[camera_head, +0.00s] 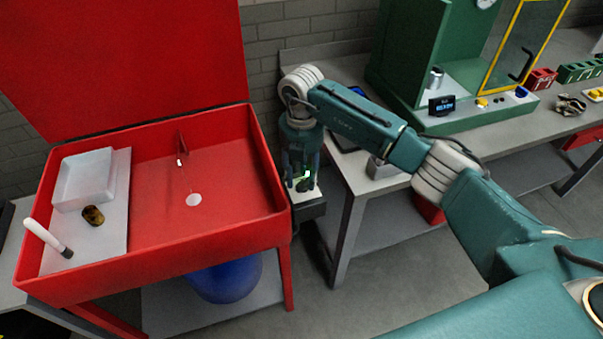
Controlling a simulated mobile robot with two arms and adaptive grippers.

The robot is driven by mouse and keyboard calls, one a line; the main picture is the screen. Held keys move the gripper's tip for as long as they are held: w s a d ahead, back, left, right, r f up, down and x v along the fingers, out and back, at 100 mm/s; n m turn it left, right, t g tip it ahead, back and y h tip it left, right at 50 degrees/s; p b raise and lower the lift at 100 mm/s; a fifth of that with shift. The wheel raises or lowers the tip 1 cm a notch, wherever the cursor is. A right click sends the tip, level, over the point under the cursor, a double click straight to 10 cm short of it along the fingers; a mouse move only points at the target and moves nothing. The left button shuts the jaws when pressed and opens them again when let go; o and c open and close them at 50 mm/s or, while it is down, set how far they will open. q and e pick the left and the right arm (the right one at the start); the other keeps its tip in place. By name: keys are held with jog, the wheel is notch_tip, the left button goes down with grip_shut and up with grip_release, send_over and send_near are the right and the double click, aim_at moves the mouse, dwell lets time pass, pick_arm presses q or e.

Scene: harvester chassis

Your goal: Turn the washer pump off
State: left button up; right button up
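The red parts washer (217,238) stands at the left with its lid raised. Its spout (182,150) is at the back of the basin, and a thin pale line runs from it toward the white round drain (193,200). A small box with a light top and dark sides (309,209) is beside the washer's right side, with a green glow near its top. My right gripper (302,183) points down at this box and hides part of its top. Its fingers are small and dark here, so their opening and any contact are unclear. My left gripper is out of view.
A white tray (84,178), a brown part (93,215) and a white-handled brush (44,235) lie on the washer's left shelf. A blue drum (226,280) is underneath. A grey workbench (350,178) with a green cabinet (405,50) stands close at the right.

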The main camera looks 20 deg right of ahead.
jog(key=shift+f, duration=0.15)
grip_shut()
